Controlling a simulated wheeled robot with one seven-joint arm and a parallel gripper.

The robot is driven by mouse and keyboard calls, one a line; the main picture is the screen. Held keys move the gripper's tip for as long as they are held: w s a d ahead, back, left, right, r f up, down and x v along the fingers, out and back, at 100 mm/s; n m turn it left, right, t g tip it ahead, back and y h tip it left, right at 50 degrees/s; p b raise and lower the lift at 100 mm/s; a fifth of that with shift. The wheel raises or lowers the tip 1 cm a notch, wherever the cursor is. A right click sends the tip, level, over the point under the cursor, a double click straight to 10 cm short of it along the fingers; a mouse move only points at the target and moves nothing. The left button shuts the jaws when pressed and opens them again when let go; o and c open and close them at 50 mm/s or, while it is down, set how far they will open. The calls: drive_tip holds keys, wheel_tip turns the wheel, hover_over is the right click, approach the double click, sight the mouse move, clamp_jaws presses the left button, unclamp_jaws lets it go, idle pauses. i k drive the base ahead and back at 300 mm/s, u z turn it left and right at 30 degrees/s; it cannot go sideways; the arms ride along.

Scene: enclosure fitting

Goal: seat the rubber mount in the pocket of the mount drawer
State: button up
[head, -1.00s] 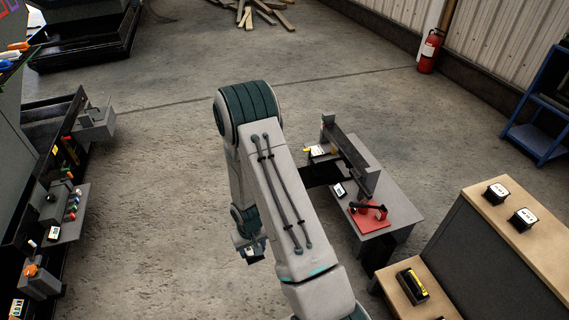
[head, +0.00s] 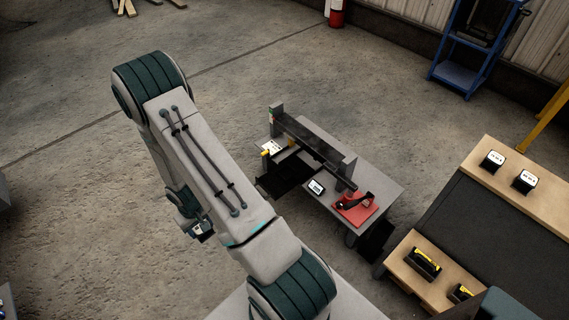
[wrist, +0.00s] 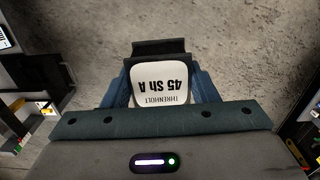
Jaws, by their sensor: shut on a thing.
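My gripper (wrist: 163,85) is shut on the rubber mount (wrist: 163,82), a dark block with a white label reading "45 Sh A", upside down in the wrist view. The blue fingers press on both its sides, and bare floor lies beneath it. In the head view my gripper (head: 201,230) hangs over the floor, left of the grey table; the mount is too small there to make out. A dark, tray-like shape (head: 286,173) juts from the table's left side and may be the mount drawer. Its pocket cannot be made out.
The grey table (head: 385,184) carries a long dark rail (head: 312,141), a small screen (head: 316,187) and a red plate (head: 357,212) with a black tool. A wooden-topped bench (head: 520,158) at right holds white-topped blocks. Open floor lies between my gripper and the table.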

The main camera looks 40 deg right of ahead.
sight(287, 174)
drive_tip(key=z, duration=0.6)
drive_tip(key=i, duration=1.2)
drive_tip(key=z, duration=0.8)
